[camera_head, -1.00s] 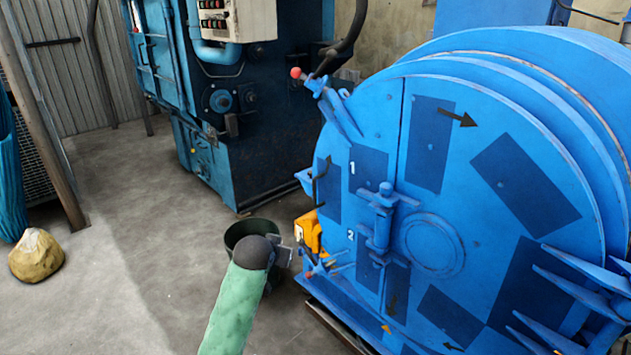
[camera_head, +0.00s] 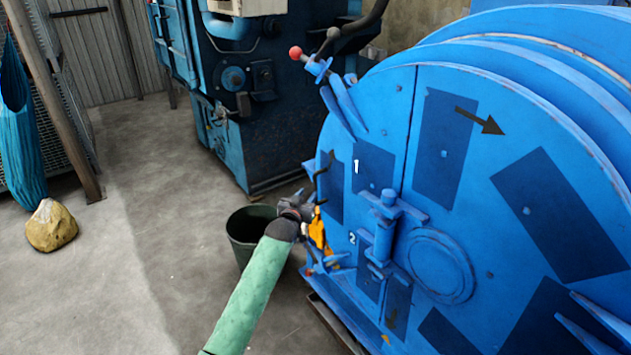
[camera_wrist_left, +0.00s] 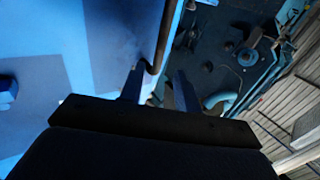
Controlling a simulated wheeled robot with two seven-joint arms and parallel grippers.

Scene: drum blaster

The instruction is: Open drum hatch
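The big blue drum (camera_head: 480,110) fills the right of the head view. Its round front has a hatch face with a vertical seam, a hinge-like block (camera_head: 385,228) and the numbers 1 and 2. A dark bent handle (camera_head: 319,178) sticks out at its left edge; it also shows in the left wrist view (camera_wrist_left: 163,42). My left gripper (camera_head: 297,203) is beside that left edge, just below the handle. In the left wrist view its two fingers (camera_wrist_left: 157,85) are apart, with the handle's lower bend near the gap between them. Contact cannot be told. My right gripper is not in view.
A red-knobbed lever (camera_head: 296,53) stands at the drum's upper left. An orange part (camera_head: 318,232) is right by my left gripper. A dark bucket (camera_head: 243,232) stands on the floor behind my arm. A blue machine (camera_head: 260,130) is behind. Floor at left is clear around a stone (camera_head: 51,226).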

